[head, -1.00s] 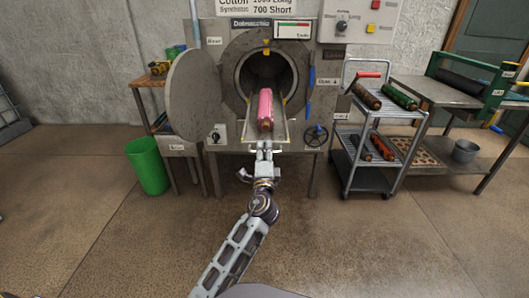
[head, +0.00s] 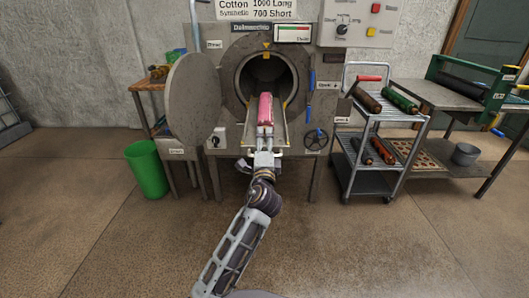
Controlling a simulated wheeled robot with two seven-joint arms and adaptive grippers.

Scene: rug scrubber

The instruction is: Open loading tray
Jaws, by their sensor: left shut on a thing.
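The loading tray (head: 280,132) is a metal trough that sticks out of the round drum opening of the machine (head: 222,110). A rolled pink rug (head: 265,109) lies lengthwise on it. The round door (head: 193,100) stands swung open to the left. My left gripper (head: 264,150) is at the front end of the tray and shut on its front handle (head: 283,152). The fingers hide part of this handle. My right gripper is not in view.
A trolley (head: 372,166) with several rolled rugs stands to the right, beside a metal table (head: 440,107). A green bin (head: 147,168) stands at the left. A handwheel (head: 315,139) is on the machine just right of the tray. The floor in front is clear.

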